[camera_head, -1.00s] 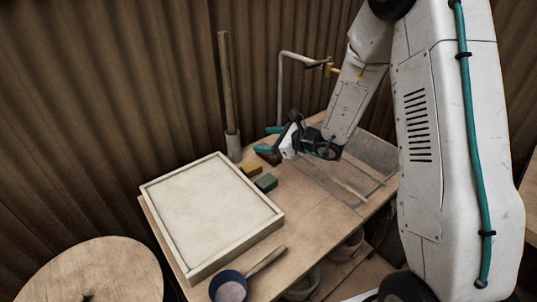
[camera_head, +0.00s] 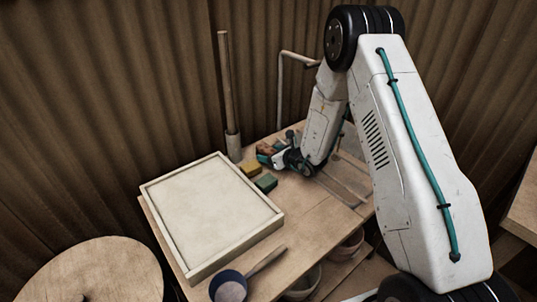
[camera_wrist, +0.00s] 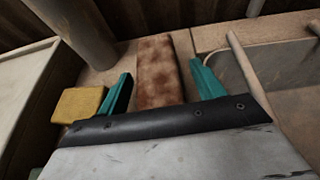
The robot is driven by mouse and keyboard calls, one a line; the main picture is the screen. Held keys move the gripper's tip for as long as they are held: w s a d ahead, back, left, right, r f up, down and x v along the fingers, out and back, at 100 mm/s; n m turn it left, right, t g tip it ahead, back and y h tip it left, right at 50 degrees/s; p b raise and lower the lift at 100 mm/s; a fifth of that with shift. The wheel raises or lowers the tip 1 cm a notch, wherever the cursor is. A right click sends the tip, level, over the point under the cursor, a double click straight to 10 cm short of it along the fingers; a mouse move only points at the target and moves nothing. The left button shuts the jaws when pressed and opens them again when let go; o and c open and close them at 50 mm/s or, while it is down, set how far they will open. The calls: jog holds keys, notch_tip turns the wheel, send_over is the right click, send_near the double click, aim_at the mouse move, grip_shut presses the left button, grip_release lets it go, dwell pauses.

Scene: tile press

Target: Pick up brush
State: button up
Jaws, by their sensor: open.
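A reddish-brown, mottled, oblong block (camera_wrist: 160,75), apparently the brush, lies on the wooden table in the wrist view. No bristles show, and its near end is hidden by my gripper's dark body. My gripper (camera_wrist: 160,84) is open, with one teal finger on each side of the block. There is a gap on both sides, wider on the right. In the head view my gripper (camera_head: 267,155) is low over the back of the table, and the brown block (camera_head: 266,149) shows only in part there.
A yellow block (camera_wrist: 78,105) lies just left of the left finger; a green block (camera_head: 266,183) lies near it. A framed tray (camera_head: 213,215) fills the table's left. A pole stands in a holder (camera_head: 233,147) behind. A dark blue round-headed tool (camera_head: 229,287) lies at the front edge.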

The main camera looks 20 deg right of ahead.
aim_at(270, 150)
jog(key=shift+w+a+f, duration=0.1)
jog(key=shift+w+f, duration=0.05)
jog(key=shift+w, duration=0.05)
jog(key=c, duration=1.1)
notch_tip(270, 150, up, 10)
jog(key=shift+r, duration=0.1)
